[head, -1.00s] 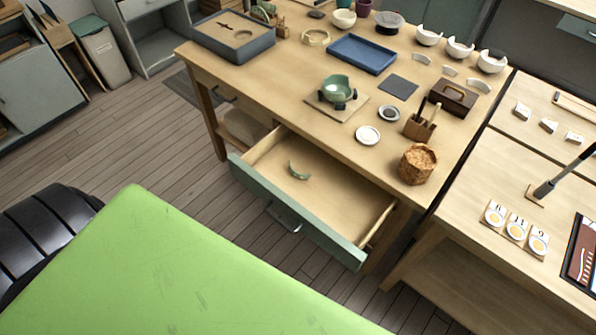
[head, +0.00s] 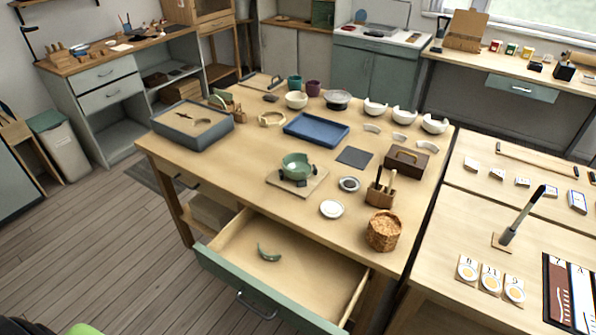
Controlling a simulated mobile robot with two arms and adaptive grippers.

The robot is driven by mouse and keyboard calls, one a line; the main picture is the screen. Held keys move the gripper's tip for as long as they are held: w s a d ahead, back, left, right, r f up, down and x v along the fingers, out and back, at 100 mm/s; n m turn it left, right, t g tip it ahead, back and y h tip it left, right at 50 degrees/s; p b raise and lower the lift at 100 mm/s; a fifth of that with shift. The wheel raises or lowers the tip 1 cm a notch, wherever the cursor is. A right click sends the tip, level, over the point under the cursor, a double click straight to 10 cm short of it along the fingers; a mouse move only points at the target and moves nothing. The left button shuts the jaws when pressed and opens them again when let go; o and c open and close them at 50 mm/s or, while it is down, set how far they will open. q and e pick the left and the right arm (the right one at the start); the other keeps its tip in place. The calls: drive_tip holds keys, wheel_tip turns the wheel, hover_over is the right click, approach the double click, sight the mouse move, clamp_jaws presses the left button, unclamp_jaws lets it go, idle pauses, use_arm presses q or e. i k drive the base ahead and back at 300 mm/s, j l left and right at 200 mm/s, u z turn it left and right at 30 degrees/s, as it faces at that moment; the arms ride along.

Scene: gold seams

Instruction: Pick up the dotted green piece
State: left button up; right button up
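A small curved green piece (head: 268,253) lies alone on the floor of the open drawer (head: 300,262) in the wooden table. It is too small to tell whether it has dots. A green bowl (head: 297,166) stands on a square wooden board (head: 283,182) on the table top, held around its base by dark supports. Neither of my grippers is in view.
The drawer juts out from the table's (head: 190,160) front. On the table are a blue tray (head: 316,130), a grey box (head: 192,126), a cork container (head: 384,230), a tool holder (head: 380,194), a brown box (head: 408,160) and several white bowls. A side table (head: 440,250) stands at right.

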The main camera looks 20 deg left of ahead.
sight(269, 258)
drive_tip(key=k+j+z, duration=0.1)
drive_tip(key=j, duration=0.6)
drive_tip(key=k+j+z, duration=0.15)
drive_tip(key=j, duration=0.15)
drive_tip(key=k+j, duration=0.1)
drive_tip(key=j, duration=0.25)
drive_tip(key=z, duration=0.05)
